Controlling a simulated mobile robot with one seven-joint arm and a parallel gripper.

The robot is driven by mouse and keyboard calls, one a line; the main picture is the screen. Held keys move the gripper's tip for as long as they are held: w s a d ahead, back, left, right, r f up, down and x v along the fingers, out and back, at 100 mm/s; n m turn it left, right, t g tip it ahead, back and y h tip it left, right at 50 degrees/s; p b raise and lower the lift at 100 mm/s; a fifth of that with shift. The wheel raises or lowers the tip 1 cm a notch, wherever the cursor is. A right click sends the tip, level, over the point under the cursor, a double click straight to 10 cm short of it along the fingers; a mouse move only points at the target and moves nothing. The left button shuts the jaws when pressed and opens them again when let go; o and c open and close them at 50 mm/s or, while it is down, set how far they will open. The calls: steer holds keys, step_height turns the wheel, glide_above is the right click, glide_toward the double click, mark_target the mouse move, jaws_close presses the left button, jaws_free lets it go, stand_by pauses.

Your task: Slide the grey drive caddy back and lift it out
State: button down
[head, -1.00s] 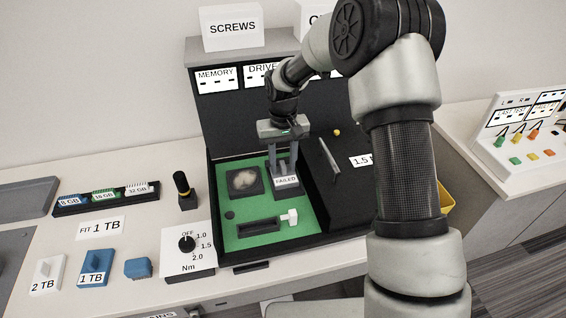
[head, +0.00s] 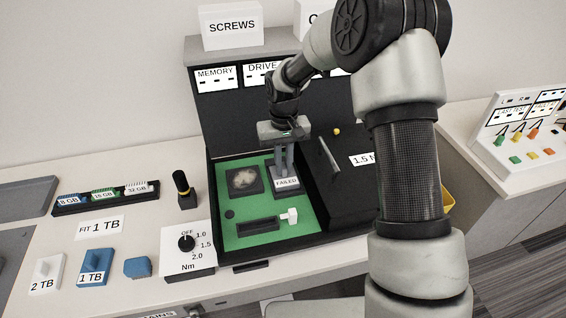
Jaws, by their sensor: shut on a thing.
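The grey drive caddy (head: 286,185) bears a white FAILED label and sits at the back right of the green board (head: 250,207) in the open black case. My gripper (head: 284,163) reaches down from above and is shut on the caddy's upper part. The fingers hide part of the caddy's top. I cannot tell whether its underside is clear of the board.
A white-ended slot (head: 258,226) is in front. The black upright panel (head: 225,115) stands behind.

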steer(key=shift+s+d, duration=0.1)
steer(key=shift+s, duration=0.1)
steer(key=shift+s, duration=0.3)
steer(key=shift+s+d, duration=0.1)
steer(key=shift+s, duration=0.15)
steer(key=shift+r, duration=0.1)
stand_by(0.4)
